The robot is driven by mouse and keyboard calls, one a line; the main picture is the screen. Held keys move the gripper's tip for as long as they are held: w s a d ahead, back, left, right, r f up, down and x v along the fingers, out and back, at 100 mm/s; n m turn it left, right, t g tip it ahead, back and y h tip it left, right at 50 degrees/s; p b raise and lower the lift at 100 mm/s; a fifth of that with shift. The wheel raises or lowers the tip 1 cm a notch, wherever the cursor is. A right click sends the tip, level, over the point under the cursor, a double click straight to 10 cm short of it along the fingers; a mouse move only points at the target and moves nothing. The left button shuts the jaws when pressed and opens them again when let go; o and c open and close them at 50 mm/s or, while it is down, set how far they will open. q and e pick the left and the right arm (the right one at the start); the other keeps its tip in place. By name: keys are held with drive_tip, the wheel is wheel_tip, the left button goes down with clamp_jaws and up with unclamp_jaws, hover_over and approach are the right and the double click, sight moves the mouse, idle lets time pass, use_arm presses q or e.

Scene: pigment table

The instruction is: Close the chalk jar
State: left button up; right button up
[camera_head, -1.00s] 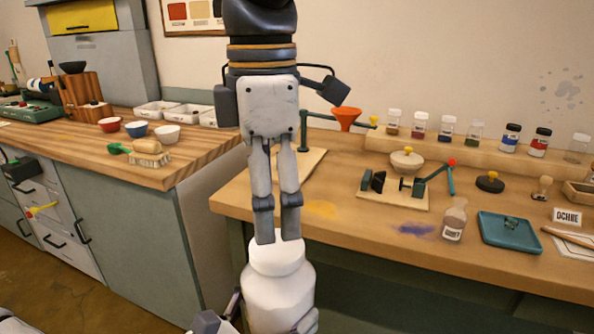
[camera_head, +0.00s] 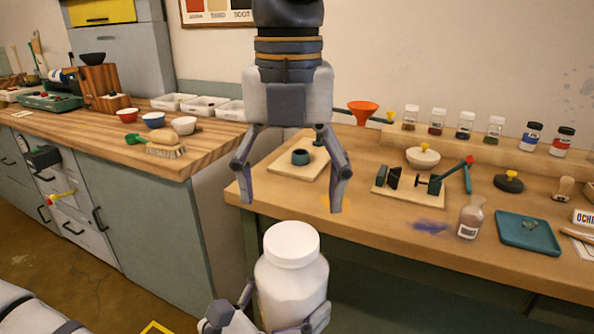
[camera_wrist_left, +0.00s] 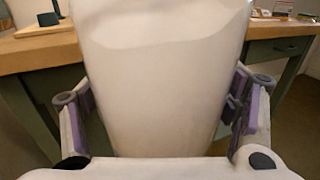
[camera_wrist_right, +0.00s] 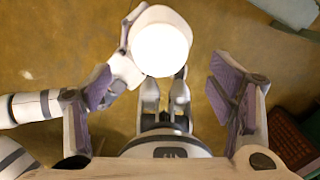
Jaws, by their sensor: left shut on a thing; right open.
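The chalk jar (camera_head: 291,285) is a white bottle with a white lid (camera_head: 291,244) sitting on its top. It stands upright in the air in front of the table. My left gripper (camera_head: 270,326) is shut on the jar's body from below; in the left wrist view the jar (camera_wrist_left: 163,75) fills the space between the fingers. My right gripper (camera_head: 292,205) is open and empty, pointing down above the lid and apart from it. In the right wrist view the bright lid (camera_wrist_right: 160,50) lies ahead between the spread fingers. I cannot tell how tightly the lid sits.
The work table (camera_head: 380,222) behind holds a teal tray (camera_head: 528,233), a small bottle (camera_head: 470,217), a clamp stand and several pigment jars on a rack. A wooden counter (camera_head: 150,165) with bowls and a brush stands at left. Floor shows below the jar.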

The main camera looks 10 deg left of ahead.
sight(291, 237)
wheel_tip(291, 237, down, 6)
drive_tip(key=shift+f, duration=0.25)
drive_tip(key=c, duration=1.2)
drive_tip(key=m, duration=0.4)
drive_tip(key=shift+m, duration=0.3)
drive_tip(key=m, duration=1.8)
